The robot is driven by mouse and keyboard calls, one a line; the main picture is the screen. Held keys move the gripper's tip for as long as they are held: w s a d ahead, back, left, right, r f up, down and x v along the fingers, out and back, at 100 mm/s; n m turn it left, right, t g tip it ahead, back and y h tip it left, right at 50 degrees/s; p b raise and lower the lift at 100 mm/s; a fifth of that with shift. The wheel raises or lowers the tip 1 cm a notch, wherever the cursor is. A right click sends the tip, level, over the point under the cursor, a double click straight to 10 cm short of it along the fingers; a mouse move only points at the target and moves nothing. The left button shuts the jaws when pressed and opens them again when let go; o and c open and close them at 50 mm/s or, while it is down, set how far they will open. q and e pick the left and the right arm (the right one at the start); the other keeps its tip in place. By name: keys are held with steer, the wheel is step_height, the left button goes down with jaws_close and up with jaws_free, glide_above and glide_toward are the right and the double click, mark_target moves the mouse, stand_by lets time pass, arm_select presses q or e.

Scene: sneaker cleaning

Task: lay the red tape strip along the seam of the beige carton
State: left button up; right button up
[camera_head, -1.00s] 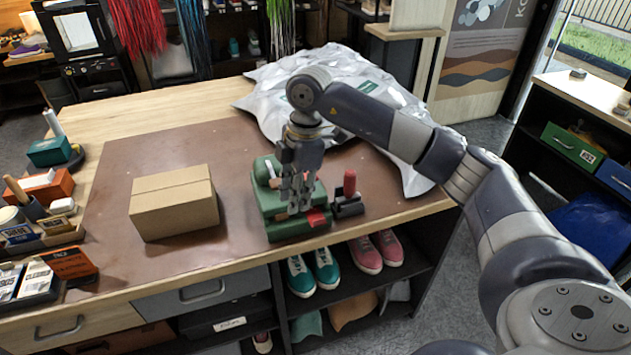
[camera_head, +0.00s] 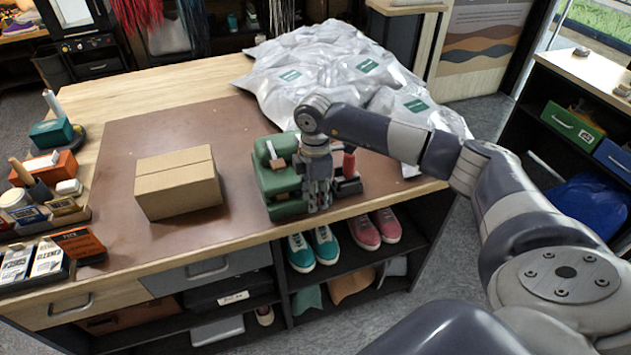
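The beige carton (camera_head: 180,193) stands closed on the brown mat at the left middle of the bench. A seam line runs across its top from left to right. My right gripper (camera_head: 319,204) points down at the front of a green dispenser-like object (camera_head: 280,207), to the right of the carton. Its fingers look close together, but I cannot tell whether they hold anything. I cannot make out the red tape strip; the gripper covers part of the green object's front. My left gripper is not in view.
A dark holder with a red-topped item (camera_head: 349,163) stands just right of my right gripper. Silvery bags (camera_head: 330,65) cover the back right of the bench. Boxes and cleaning supplies (camera_head: 40,205) line the left edge. The brown mat (camera_head: 120,240) is clear around the carton.

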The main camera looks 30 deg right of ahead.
steer(key=shift+f, duration=0.25)
jaws_close()
steer(key=shift+s, duration=0.15)
steer(key=s+a+p, duration=0.2)
steer(key=s+p, duration=0.1)
steer(key=s, duration=0.6)
steer(key=shift+s+a+r, duration=0.15)
steer(key=shift+s, duration=0.1)
stand_by(1.0)
